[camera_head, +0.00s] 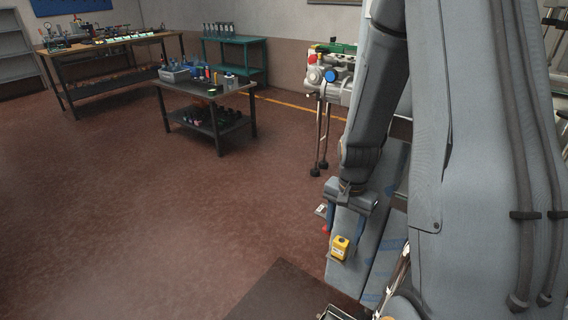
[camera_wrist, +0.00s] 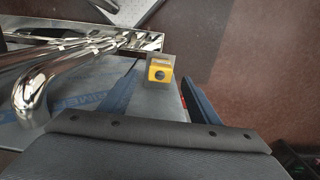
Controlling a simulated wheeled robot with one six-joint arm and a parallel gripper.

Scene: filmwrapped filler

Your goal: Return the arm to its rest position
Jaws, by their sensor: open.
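My arm reaches down at the right of the head view. My gripper (camera_head: 346,220) points down with its two blue-edged fingers apart, and nothing shows held between them. A small yellow box with a dark round spot (camera_head: 340,248) sits on a grey, blue-printed film-wrapped surface (camera_head: 347,273), just beyond the fingertips in the picture. The wrist view shows the yellow box (camera_wrist: 160,72) ahead of the gripper, between the lines of the fingers. I cannot tell the exact gap between fingertips and box.
Shiny metal pipes (camera_wrist: 60,65) lie close on the left in the wrist view. A machine with red and blue knobs (camera_head: 330,68) stands behind the arm. A dark table (camera_head: 235,82) and a long workbench (camera_head: 110,42) stand farther back. The reddish floor (camera_head: 150,220) at left is clear.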

